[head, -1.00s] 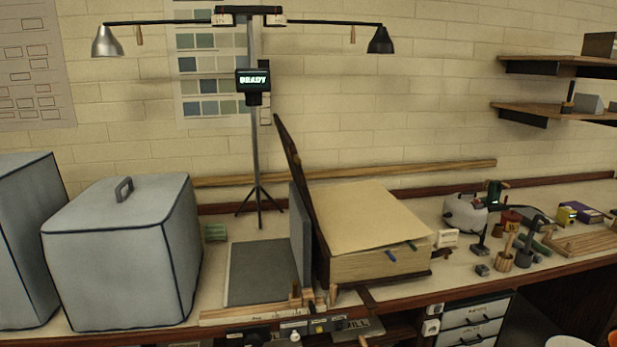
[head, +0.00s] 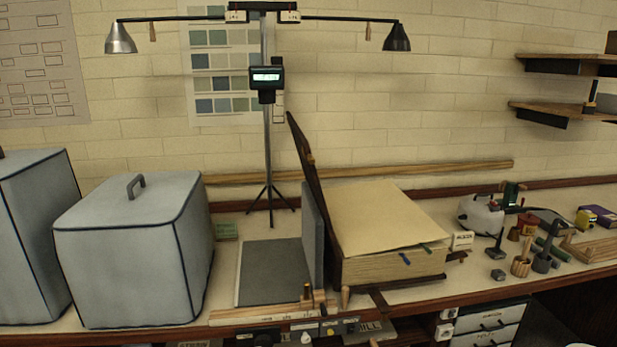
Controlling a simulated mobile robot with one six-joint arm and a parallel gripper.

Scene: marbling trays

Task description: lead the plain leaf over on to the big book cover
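The big book (head: 395,268) lies on the bench, its thick page block facing up. Its dark brown cover (head: 318,185) stands open along the left side, steep and leaning left at the top. The plain cream leaf (head: 372,210) lies flat on top of the page block, its front edge slightly uneven. The leaf is not on the cover. My gripper is not in view.
Left of the cover, a grey upright board (head: 312,235) stands beside a flat dark grey panel (head: 270,272). A covered grey box (head: 130,250) stands further left. A lamp stand (head: 268,150) rises behind. Tools and small pots (head: 520,266) crowd the right bench.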

